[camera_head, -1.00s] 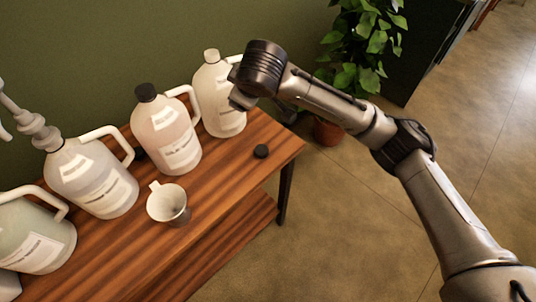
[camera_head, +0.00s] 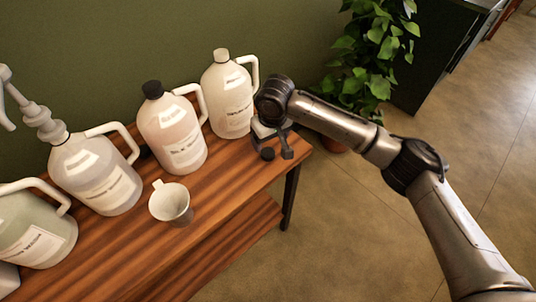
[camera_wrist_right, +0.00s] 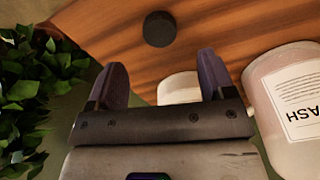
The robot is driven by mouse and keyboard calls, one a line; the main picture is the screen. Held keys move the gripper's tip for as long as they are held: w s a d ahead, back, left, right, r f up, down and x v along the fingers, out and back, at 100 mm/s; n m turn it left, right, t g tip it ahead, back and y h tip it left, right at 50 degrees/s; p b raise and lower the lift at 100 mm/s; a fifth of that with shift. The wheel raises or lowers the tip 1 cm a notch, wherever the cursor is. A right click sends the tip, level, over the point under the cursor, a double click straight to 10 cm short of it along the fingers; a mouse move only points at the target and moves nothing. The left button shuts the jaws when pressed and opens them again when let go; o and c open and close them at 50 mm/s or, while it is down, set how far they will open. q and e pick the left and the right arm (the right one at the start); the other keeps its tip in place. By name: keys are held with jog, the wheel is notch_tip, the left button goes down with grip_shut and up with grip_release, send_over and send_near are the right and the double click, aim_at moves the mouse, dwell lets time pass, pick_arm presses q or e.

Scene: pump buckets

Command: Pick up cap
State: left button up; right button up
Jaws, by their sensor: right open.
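The small black cap (camera_head: 267,154) lies on the wooden table near its right end. My right gripper (camera_head: 277,150) is open close above the table, with its fingers around or just beside the cap in the head view. In the right wrist view, the cap (camera_wrist_right: 160,29) sits on the wood beyond the two spread fingertips (camera_wrist_right: 164,75), centred between them and apart from both. Nothing is held. My left gripper does not show.
Several jugs stand along the wall side of the table (camera_head: 120,240); a white-capped jug (camera_head: 228,98) is right behind the gripper. A potted plant (camera_head: 365,60) stands beyond the table's right end.

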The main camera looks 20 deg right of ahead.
aim_at(268, 152)
jog(key=shift+w+f, duration=0.1)
jog(key=shift+f, duration=0.8)
jog(key=shift+w+f+b, duration=0.2)
jog(key=shift+f+b, duration=0.4)
jog(key=shift+f, duration=0.7)
jog(key=shift+w+f+b, duration=0.15)
jog(key=shift+f+b, duration=0.4)
jog(key=shift+f, duration=0.75)
jog(key=shift+c, duration=0.2)
jog(key=c, duration=0.9)
jog(key=shift+r, duration=0.1)
jog(key=shift+c, duration=0.2)
